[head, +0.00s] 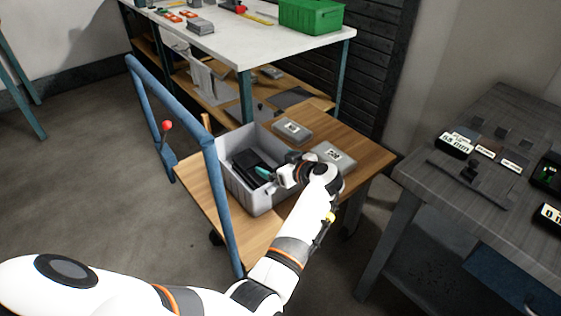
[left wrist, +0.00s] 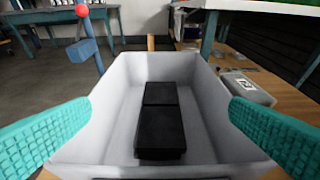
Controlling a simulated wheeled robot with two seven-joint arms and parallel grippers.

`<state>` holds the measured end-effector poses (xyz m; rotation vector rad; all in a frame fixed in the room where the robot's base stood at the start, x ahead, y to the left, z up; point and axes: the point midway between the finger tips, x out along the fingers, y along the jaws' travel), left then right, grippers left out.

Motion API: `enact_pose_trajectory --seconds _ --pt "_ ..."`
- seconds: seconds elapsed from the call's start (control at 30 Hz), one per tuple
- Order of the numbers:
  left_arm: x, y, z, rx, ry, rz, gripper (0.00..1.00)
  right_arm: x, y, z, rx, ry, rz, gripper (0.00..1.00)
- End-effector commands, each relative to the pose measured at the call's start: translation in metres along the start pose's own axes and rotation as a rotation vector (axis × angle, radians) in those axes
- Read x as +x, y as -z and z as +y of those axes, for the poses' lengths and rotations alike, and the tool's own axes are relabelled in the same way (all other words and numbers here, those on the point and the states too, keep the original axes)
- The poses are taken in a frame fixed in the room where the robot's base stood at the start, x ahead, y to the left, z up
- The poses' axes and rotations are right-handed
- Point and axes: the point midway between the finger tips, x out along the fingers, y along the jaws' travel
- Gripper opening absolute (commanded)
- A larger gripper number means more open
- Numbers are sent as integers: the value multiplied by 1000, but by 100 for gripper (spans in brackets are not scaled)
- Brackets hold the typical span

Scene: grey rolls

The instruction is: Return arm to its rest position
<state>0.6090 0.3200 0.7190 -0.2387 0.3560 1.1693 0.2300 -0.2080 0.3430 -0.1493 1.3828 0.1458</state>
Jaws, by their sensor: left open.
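My left arm reaches in from the lower left in the head view. Its gripper (head: 268,180) is over the near right side of a grey bin (head: 270,202) on a wooden cart. In the left wrist view the two teal fingers of the left gripper (left wrist: 160,132) are wide apart with nothing between them. The grey bin (left wrist: 118,100) lies ahead of them, and black blocks (left wrist: 162,125) lie on its floor, apart from the fingers. My right gripper is in neither view.
The wooden cart (head: 205,203) has a blue frame (head: 185,105) and a red knob (head: 167,125). Grey boxes (head: 292,131) lie beside the bin. A white workbench (head: 230,42) with a green crate (head: 310,16) stands behind. A dark table (head: 420,185) with small displays is at the right.

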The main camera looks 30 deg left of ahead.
Motion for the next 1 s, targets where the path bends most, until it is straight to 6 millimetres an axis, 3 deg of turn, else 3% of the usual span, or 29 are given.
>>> enact_pose_trajectory --seconds 0.67,0.87,1.0 --pt "0 -3 0 -12 16 -25 100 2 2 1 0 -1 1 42" --pt "-6 -44 -2 -121 248 -302 100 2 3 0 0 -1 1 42" --pt "-47 -72 -10 -151 588 -530 100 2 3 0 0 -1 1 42"
